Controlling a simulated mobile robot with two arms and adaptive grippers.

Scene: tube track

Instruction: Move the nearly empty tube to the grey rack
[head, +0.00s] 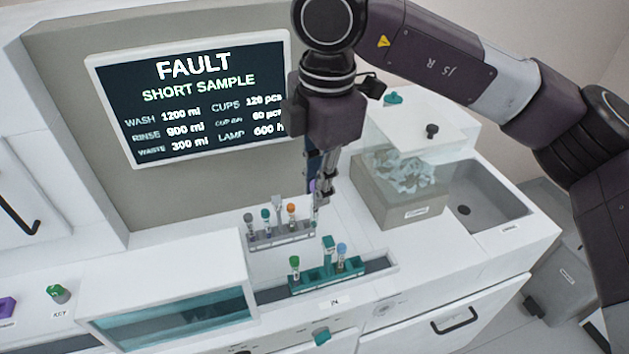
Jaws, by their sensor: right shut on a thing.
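My right gripper (325,188) comes down from above at the right end of the grey rack (282,240). It is shut on a purple-capped tube (312,187), mostly hidden by the fingers. The tube is upright over the rack's right end; I cannot tell whether its bottom sits in a slot. The grey rack also holds several tubes, among them a grey-capped (248,218), a teal-capped (265,214) and an orange-capped one (291,209). Fill levels are too small to read. My left gripper is not in view.
A teal rack (318,281) in front holds a green-capped tube (294,262) and a blue-capped tube (342,249). A bin (395,200) and a sink (480,195) lie to the right. The screen (190,95) reads "FAULT SHORT SAMPLE". A clear-fronted housing (165,290) stands left.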

